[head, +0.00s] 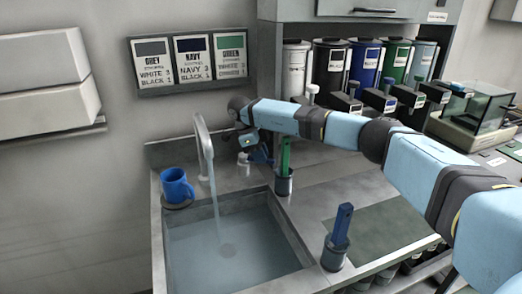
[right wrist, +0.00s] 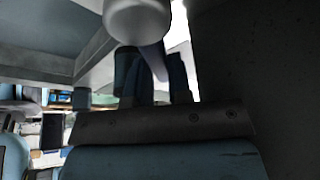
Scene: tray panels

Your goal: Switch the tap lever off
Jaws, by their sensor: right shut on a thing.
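The tap spout (head: 205,145) is a pale grey curved pipe at the back of the sink (head: 240,238). A stream of water runs from it into the basin. The pale tap lever (head: 243,165) stands on the counter just right of the spout. My right gripper (head: 257,158) reaches down beside it from behind. In the right wrist view the blue fingers (right wrist: 152,78) are closed around the narrow pale part of the lever, below its rounded grey body (right wrist: 138,18). The contact is partly hidden in the head view. My left gripper is not in view.
A blue mug (head: 176,186) stands on a round stand left of the sink. A green-handled tool (head: 285,158) stands in a dark cup near my gripper, and a blue-handled one (head: 341,228) stands nearer. Several paint canisters (head: 330,72) line the back.

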